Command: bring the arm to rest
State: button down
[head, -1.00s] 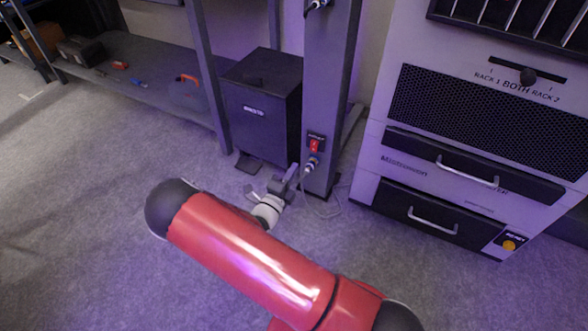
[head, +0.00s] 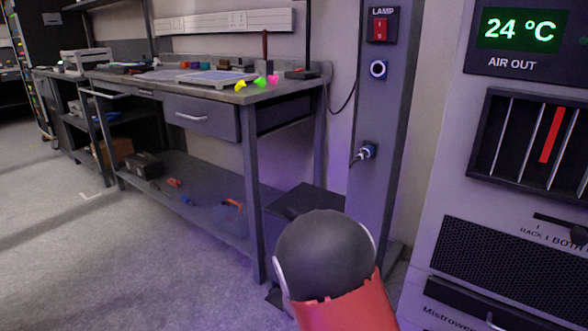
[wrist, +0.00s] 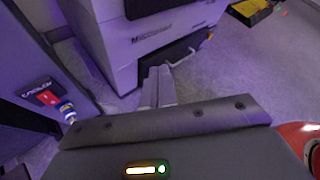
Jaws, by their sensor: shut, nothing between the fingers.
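My gripper (wrist: 157,88) shows in the wrist view with its two fingers together and nothing between them. In the head view only my arm's dark rounded joint and red link (head: 350,308) show at the bottom; the gripper is out of sight there.
A post (head: 376,105) with a LAMP switch and a plugged connector (head: 365,152) stands beyond my arm. The cabinet (head: 455,190) is close on the right. A workbench (head: 195,120) with a lower shelf stands left. Open floor (head: 110,255) lies at the lower left.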

jog(key=s+a+r+m+t+y, duration=0.2)
jog(key=s+r+m+y, duration=0.4)
jog(key=s+r+m, duration=0.3)
jog(key=s+a+r+m+t+y+p, duration=0.1)
jog(key=s+r+m+y, duration=0.6)
jog(key=m, duration=0.8)
notch_tip(320, 180, up, 2)
jog(key=s+a, duration=0.1)
jog(key=s, duration=0.1)
jog(key=shift+s+a+r+t, duration=0.25)
jog(key=shift+s+a+t, duration=0.15)
